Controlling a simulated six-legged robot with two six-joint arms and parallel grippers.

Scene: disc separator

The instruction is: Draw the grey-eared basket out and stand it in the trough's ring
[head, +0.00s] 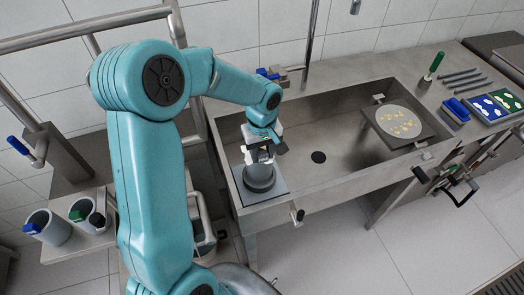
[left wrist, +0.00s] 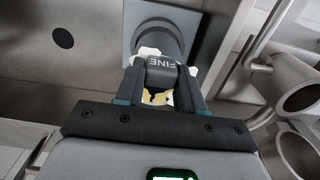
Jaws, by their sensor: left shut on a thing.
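The grey-eared basket (head: 260,177) is a dark grey cylinder over a square grey plate (head: 281,190) at the left end of the trough (head: 320,205). My left gripper (head: 262,150) is above it, shut on its grey ear. In the left wrist view the ear, marked FINE (left wrist: 160,62), sits between the two fingers of the left gripper (left wrist: 160,88), with the basket's round body (left wrist: 158,38) beyond it. The ring is not clearly visible, and I cannot tell whether the basket's foot is seated. My right gripper is not in view.
Grey tubes with blue (head: 33,227) and green (head: 76,215) tops stand at the far left. A round plate with yellow bits (head: 398,121) lies on a raised stand at the trough's right. A dark drain hole (head: 318,157) is mid-trough, with clear floor around it.

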